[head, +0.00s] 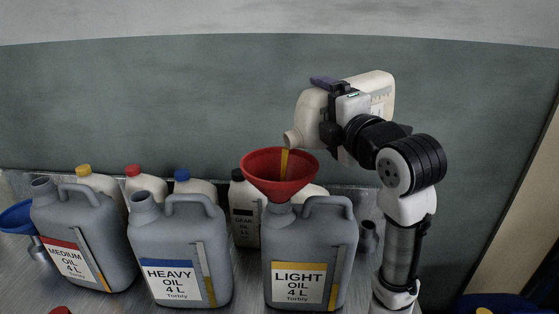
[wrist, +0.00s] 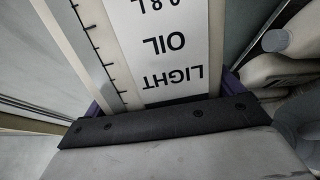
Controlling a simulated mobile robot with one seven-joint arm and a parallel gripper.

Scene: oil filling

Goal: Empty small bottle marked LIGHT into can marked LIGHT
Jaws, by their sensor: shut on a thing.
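My gripper (head: 345,106) is shut on a cream bottle (head: 312,112), held tilted with its mouth down to the left above the red funnel (head: 279,174). In the wrist view the held bottle's label (wrist: 170,50) reads LIGHT OIL 0.8 L upside down, beside a level scale. A yellowish stream of oil (head: 284,162) shows between the bottle's mouth and the funnel. The funnel sits in the neck of the grey can marked LIGHT (head: 299,283), which stands upright with a yellow label. A yellow band shows low in that can's sight strip.
Grey cans marked HEAVY (head: 178,240) and MEDIUM (head: 82,238) stand to the left. Behind them are small bottles with yellow (head: 84,170), red (head: 133,170) and blue (head: 182,175) caps, and a dark-labelled GEAR OIL bottle (head: 243,212).

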